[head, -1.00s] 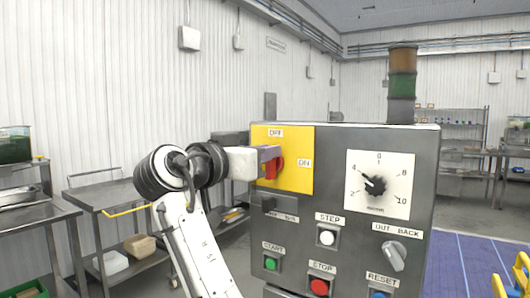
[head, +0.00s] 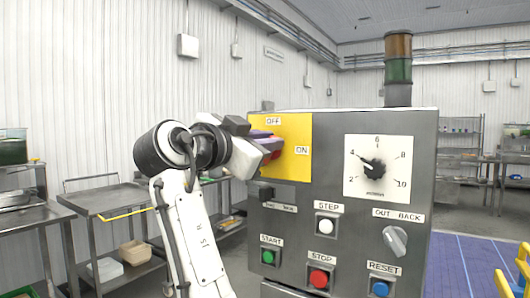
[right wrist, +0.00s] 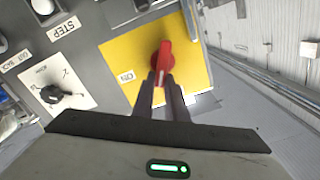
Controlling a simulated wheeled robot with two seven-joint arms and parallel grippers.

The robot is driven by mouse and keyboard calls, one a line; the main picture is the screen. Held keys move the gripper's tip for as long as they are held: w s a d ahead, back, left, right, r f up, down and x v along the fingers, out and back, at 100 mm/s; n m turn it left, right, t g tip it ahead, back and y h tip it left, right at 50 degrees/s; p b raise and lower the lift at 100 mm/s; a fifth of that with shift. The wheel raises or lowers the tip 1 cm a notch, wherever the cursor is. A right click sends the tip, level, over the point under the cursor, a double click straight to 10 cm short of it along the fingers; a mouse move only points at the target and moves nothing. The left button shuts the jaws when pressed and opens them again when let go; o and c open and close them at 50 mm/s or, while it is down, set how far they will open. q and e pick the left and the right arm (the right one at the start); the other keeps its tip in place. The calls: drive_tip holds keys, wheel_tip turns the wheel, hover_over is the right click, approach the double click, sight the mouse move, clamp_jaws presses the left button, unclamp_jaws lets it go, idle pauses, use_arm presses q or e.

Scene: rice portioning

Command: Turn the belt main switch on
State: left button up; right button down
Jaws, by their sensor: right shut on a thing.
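The belt main switch is a red rotary handle (right wrist: 165,58) on a yellow plate (head: 296,165) at the upper left of the grey control panel. The plate carries an OFF label (head: 273,121) at its top and an ON label (head: 302,150) at its right; the ON label (right wrist: 127,77) also shows in the right wrist view. My right gripper (head: 268,148) is at the switch and covers most of it in the head view. In the wrist view its two fingers (right wrist: 161,82) are shut on the handle's end. The handle looks tilted between OFF and ON. My left gripper is out of view.
The panel also holds a dial (head: 375,167), a STEP button (head: 326,226), START (head: 268,256), STOP (head: 319,278) and RESET (head: 381,288) buttons, and an OUT/BACK knob (head: 394,240). A signal tower (head: 398,65) stands on top. A steel table (head: 105,201) is at the left.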

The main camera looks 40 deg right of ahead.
drive_tip(key=m+b, duration=0.1)
drive_tip(key=m, duration=0.1)
drive_tip(key=f+m+b, duration=0.1)
drive_tip(key=m+b, duration=0.1)
drive_tip(key=m, duration=0.1)
drive_tip(key=s+m+b, duration=0.1)
drive_tip(key=m, duration=0.2)
drive_tip(key=shift+s+d+f, duration=0.1)
drive_tip(key=shift+d+f, duration=0.15)
drive_tip(key=shift+f, duration=0.1)
drive_tip(key=shift+f+m+b, duration=0.2)
drive_tip(key=shift+m+b, duration=0.35)
drive_tip(key=shift+m, duration=0.65)
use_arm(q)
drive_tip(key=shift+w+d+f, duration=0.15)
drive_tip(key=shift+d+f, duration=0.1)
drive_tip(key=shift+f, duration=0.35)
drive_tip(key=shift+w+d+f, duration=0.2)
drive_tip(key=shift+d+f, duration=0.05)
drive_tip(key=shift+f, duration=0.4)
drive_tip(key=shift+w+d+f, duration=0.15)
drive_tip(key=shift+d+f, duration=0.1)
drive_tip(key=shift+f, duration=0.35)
use_arm(e)
drive_tip(key=shift+f+m, duration=0.15)
drive_tip(key=shift+m, duration=0.65)
drive_tip(key=c, duration=1.8)
unclamp_jaws()
drive_tip(key=shift+o, duration=0.2)
